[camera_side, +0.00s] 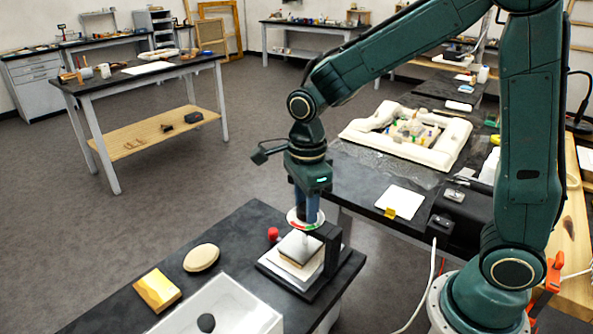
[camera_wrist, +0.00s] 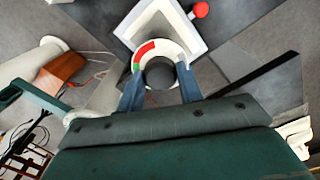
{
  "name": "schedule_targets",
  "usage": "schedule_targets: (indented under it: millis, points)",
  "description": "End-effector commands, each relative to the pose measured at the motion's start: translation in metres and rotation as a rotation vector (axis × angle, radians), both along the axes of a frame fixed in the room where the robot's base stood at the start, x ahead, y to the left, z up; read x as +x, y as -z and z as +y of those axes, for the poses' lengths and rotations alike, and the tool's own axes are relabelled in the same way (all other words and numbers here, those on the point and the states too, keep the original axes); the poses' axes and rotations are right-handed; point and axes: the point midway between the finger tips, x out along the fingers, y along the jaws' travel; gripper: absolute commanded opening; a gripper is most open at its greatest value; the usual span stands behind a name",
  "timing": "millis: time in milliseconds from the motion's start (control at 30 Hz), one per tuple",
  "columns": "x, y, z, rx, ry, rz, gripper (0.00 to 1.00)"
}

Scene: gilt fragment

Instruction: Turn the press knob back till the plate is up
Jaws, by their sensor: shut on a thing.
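In the side view my gripper (camera_side: 306,212) points straight down over the press, its blue fingers at the round dial on top. In the wrist view the fingers (camera_wrist: 160,82) are shut on the dark round knob (camera_wrist: 160,73), one on each side. A white dial ring with a red and a green arc (camera_wrist: 146,50) surrounds the knob. Any gap between plate and block is too small to tell. The press's black upright (camera_side: 331,250) stands at the right.
A red ball-topped piece (camera_side: 273,234) stands left of the press. An oval tan piece (camera_side: 201,257), a yellow box (camera_side: 157,290) and a white tray (camera_side: 235,308) holding a dark lump lie further left on the black bench (camera_side: 240,232).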

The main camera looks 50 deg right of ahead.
Motion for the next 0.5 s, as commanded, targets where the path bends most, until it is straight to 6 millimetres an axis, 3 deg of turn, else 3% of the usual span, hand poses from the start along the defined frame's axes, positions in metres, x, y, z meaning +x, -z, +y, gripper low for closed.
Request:
schedule_targets:
  millis: [500]
  points:
    - [0.0002, -0.0011, 0.0004, 0.000, -0.469, -0.002, 0.13]
